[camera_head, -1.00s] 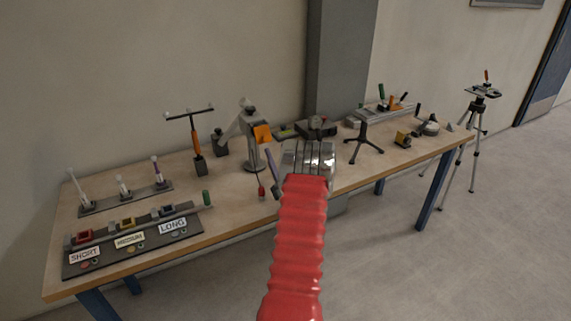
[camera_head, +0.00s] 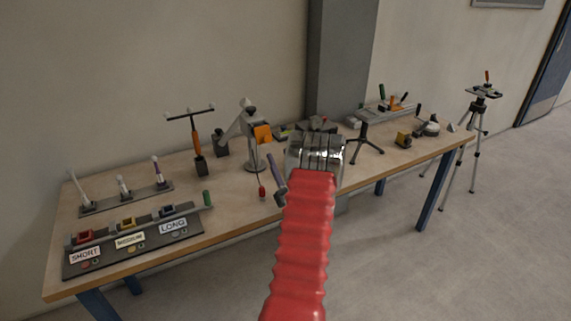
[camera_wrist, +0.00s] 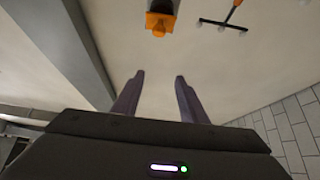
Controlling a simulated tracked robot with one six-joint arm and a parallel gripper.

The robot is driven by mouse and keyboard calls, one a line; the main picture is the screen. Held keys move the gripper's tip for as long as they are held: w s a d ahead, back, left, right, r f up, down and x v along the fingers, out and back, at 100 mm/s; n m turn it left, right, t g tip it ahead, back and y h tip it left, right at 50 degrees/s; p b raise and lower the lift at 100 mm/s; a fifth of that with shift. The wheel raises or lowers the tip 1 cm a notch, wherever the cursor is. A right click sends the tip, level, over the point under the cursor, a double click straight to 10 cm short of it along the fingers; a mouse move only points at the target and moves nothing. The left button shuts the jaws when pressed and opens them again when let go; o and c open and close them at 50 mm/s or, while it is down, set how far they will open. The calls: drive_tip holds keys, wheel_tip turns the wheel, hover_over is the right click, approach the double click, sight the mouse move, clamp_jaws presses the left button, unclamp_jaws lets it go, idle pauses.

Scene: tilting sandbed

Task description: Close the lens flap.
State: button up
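A grey instrument (camera_head: 250,130) on a round-based stand has an orange square flap (camera_head: 263,133) on its right side. I take this to be the lens flap; its hinge and how far open it is are too small to tell. In the wrist view an orange part (camera_wrist: 160,22) on a dark body shows upside down at the top edge, beyond the fingertips. My gripper (camera_wrist: 159,76) has two purple fingers, spread apart with nothing between them. In the head view one purple finger (camera_head: 275,168) shows just right of and below the instrument, apart from the flap; my red arm hides part of the gripper.
An orange-handled T-shaped tool (camera_head: 196,140) stands left of the instrument. A red-tipped rod (camera_head: 262,190) is near the table's front edge. A small black tripod (camera_head: 364,148) and other tools stand to the right.

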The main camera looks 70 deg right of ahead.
drive_tip(key=w+a+r+n+g+y, duration=0.1)
drive_tip(key=w+r, duration=0.1)
drive_tip(key=w, duration=0.4)
drive_tip(key=w+a+r+y, duration=0.1)
drive_tip(key=w+a+r, duration=0.15)
drive_tip(key=w, duration=0.25)
drive_tip(key=w+a+r+n+g+y, duration=0.1)
drive_tip(key=w+a+r+g+y, duration=0.25)
drive_tip(key=w+a, duration=0.5)
drive_tip(key=w+a+r+n+g+y, duration=0.15)
drive_tip(key=w+a+r, duration=0.3)
drive_tip(key=a, duration=0.65)
drive_tip(key=s+a+g+y, duration=0.2)
drive_tip(key=s+a, duration=0.1)
drive_tip(key=a, duration=0.7)
drive_tip(key=s+a+g+y, duration=0.2)
drive_tip(key=s+a, duration=0.1)
drive_tip(key=a, duration=0.7)
drive_tip(key=s+a+f+n+g+y, duration=0.2)
drive_tip(key=s+a, duration=0.7)
drive_tip(key=s+a+f+n+g+y, duration=0.1)
drive_tip(key=s+a+f+g+y, duration=0.1)
drive_tip(key=s+a, duration=0.7)
drive_tip(key=shift+s+n, duration=0.35)
drive_tip(key=shift+c, duration=1)
